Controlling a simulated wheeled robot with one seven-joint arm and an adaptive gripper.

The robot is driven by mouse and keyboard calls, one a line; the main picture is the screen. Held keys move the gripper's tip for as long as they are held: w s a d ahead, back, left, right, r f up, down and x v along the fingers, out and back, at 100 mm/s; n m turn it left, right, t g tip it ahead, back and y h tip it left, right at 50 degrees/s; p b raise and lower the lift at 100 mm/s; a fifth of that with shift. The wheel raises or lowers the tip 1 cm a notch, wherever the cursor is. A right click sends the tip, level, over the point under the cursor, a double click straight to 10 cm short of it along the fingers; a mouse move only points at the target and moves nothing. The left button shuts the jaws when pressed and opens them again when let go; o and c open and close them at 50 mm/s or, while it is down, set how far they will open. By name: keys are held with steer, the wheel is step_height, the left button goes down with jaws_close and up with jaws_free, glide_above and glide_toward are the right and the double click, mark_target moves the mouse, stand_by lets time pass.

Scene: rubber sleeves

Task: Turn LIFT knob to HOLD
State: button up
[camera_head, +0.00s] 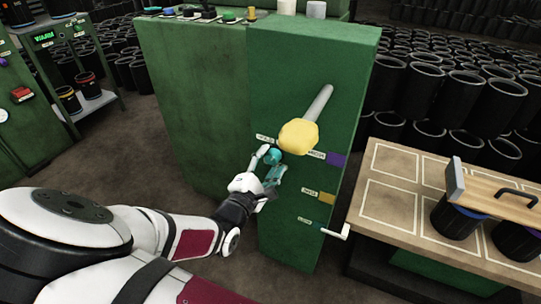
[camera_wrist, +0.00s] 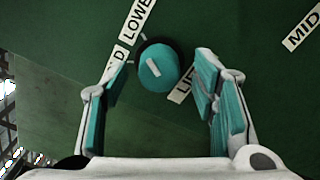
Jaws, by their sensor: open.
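The teal LIFT knob (camera_wrist: 158,67) sits on a dark base on the green panel. A short white mark slants on its face; I cannot tell which label it points to. Around it are a LOWER label (camera_wrist: 137,20), a label ending in D (camera_wrist: 117,58) partly behind the left finger, and a label starting LI (camera_wrist: 181,88) partly behind the right finger. My gripper (camera_wrist: 163,52) is open, with its teal fingers on either side of the knob, apparently apart from it. In the head view the knob (camera_head: 274,156) is beside my gripper (camera_head: 268,167).
A large yellow-headed lever (camera_head: 298,136) sticks out just above and right of the knob. A marked table (camera_head: 390,205) holding dark sleeves (camera_head: 457,222) stands right.

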steer(key=shift+w, duration=0.2)
steer(key=c, duration=1.2)
steer(key=shift+o, duration=0.2)
